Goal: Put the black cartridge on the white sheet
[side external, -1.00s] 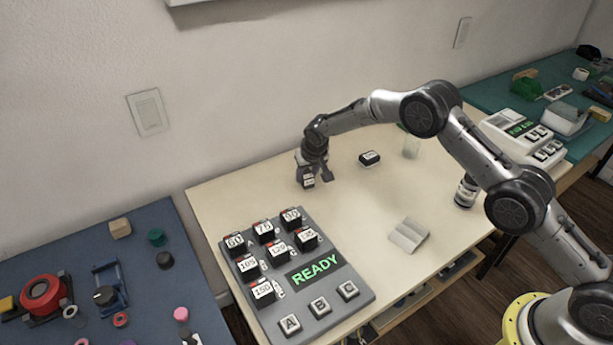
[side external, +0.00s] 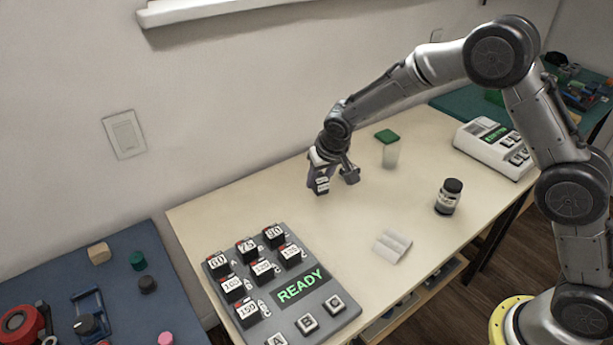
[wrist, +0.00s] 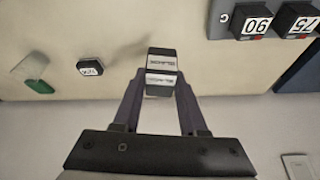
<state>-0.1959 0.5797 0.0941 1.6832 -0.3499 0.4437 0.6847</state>
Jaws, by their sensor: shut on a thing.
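My gripper (side external: 330,178) is shut on a black cartridge (side external: 321,186) with white labels, over the table behind the keypad. In the wrist view the cartridge (wrist: 161,60) sits between the fingertips (wrist: 160,80), its label too blurred to read. I cannot tell whether it touches the table. The white sheet (side external: 392,246), creased across its middle, lies on the table to the right of the keypad, nearer the camera than my gripper, with nothing on it. It is not seen in the wrist view.
A grey keypad (side external: 345,316) reading READY holds several black numbered blocks. Table around the sheet is clear.

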